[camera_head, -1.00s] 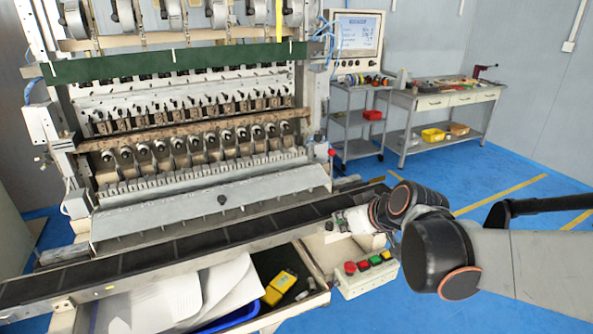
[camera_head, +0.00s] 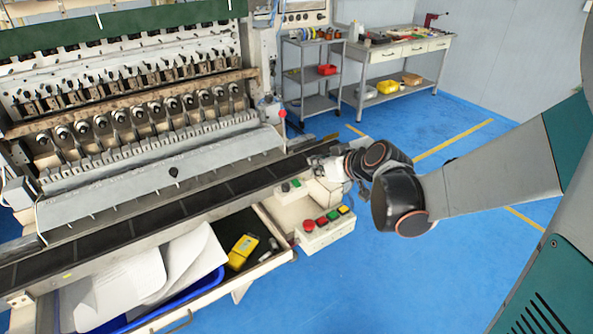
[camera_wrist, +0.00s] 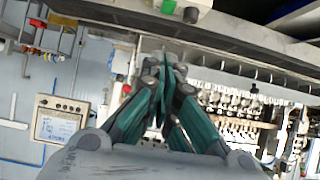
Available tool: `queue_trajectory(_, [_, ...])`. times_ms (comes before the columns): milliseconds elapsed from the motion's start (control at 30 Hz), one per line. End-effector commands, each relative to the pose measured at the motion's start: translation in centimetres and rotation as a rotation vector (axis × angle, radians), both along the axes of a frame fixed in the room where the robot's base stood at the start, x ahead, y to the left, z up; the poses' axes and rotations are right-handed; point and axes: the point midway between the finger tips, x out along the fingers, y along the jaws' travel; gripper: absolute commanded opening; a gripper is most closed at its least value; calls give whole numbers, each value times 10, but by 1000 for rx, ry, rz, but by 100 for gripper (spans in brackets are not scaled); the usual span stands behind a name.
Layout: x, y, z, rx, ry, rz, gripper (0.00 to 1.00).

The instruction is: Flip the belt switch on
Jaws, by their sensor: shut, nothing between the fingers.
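The belt switch is a small pale box with a green and a black part. In the head view the belt switch (camera_head: 291,187) sits on the front rail of the conveyor belt (camera_head: 160,222), left of my gripper. It also shows at the top edge of the wrist view (camera_wrist: 182,9), partly cut off, beyond my fingertips. My gripper (camera_wrist: 166,68) has teal fingers drawn together, with nothing held. In the head view my gripper (camera_head: 322,165) is small and partly hidden by its own wrist, close to the switch. A gap or contact cannot be told there.
A control box with several coloured buttons (camera_head: 325,232) hangs below the switch. An open drawer (camera_head: 268,265) holds a yellow device (camera_head: 242,250). Blue floor (camera_head: 330,295) is clear at front right.

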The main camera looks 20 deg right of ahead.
Motion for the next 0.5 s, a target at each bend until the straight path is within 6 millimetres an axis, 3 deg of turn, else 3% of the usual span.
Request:
queue_trajectory(167, [8,3,-7,-1,1,1,0])
queue_trajectory(500, [58,20,-43,-1,1,3,0])
